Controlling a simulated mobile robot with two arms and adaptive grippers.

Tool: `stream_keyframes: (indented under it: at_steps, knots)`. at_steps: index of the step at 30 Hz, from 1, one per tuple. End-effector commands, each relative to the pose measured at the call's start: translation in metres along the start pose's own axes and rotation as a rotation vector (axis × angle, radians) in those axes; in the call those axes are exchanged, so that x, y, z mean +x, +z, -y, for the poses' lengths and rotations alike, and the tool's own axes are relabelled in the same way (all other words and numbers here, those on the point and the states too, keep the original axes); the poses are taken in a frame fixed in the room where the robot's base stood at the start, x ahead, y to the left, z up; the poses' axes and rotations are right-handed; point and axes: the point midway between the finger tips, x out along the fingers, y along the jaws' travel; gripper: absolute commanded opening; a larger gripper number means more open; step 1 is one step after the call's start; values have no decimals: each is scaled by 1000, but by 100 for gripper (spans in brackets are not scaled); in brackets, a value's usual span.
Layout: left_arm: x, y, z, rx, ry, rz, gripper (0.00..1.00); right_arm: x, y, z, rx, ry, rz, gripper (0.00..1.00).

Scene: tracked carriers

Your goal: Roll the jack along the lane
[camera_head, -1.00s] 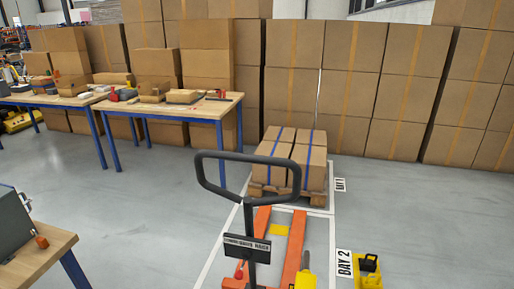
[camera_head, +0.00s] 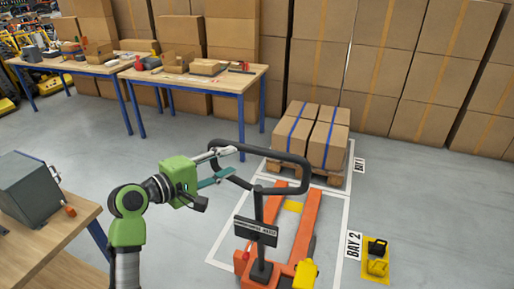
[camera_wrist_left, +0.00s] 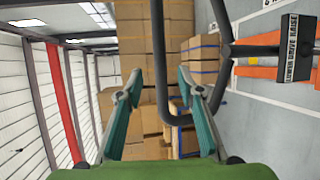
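The orange pallet jack (camera_head: 307,220) stands on the floor inside the white-lined lane, its forks pointing toward the loaded pallet. Its dark loop handle (camera_head: 297,172) rises on a post with a small sign (camera_head: 256,231). My left gripper (camera_head: 230,162), green with teal finger pads, is open at the left end of the loop. In the left wrist view the fingers (camera_wrist_left: 158,75) are spread, and one bar of the handle (camera_wrist_left: 160,50) shows in line with the gap between them. I cannot tell how deep the bar sits. My right gripper is not in view.
A pallet (camera_head: 333,178) with strapped cartons (camera_head: 327,143) sits in the bay marked 1. A yellow tray (camera_head: 376,268) lies beside the BAY 2 label (camera_head: 353,245). Workbenches stand at the back left (camera_head: 200,80) and near left (camera_head: 60,232). Stacked cartons (camera_head: 375,60) line the back.

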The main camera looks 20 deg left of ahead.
Motion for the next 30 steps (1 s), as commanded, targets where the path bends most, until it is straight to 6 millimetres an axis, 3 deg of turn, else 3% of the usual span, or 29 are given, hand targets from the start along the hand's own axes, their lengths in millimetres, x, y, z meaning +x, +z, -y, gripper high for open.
stream_keyframes:
  at_steps: [9, 15, 21, 30]
  knots:
    - [69, 1, -3, -4, 1, 2, 34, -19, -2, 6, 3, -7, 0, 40]
    - [99, 0, -2, -1, 0, 0, 34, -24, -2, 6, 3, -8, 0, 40]
    - [112, 0, 0, 2, -1, -1, 34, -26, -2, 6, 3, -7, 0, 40]
    - [114, 0, 0, 2, 0, -1, 34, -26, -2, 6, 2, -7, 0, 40]
